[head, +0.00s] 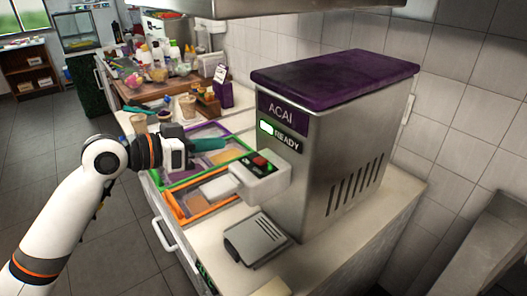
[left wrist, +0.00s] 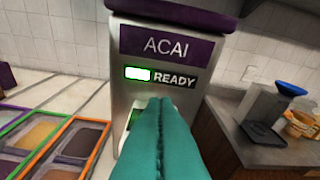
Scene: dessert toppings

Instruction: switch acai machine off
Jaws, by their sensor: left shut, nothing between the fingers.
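The acai machine (head: 335,150) is a steel box with a purple lid, standing on the counter. Its front sign reads ACAI, and a bright light (head: 266,127) glows beside READY. Below it a pale block juts out, with a red and green switch (head: 260,163) on top. My left gripper (head: 222,143), with teal fingers, is shut and empty. It is in front of the machine, left of the switch and apart from it. In the left wrist view the shut fingers (left wrist: 160,102) point at the machine (left wrist: 120,80) and hide most of the switch block. My right gripper is out of view.
Topping trays with green and orange rims (head: 180,205) are set in the counter below my left gripper. A grey drip tray (head: 255,240) sits before the machine. Cups, bottles and a purple stand (head: 223,88) are farther back. A tiled wall is behind the machine.

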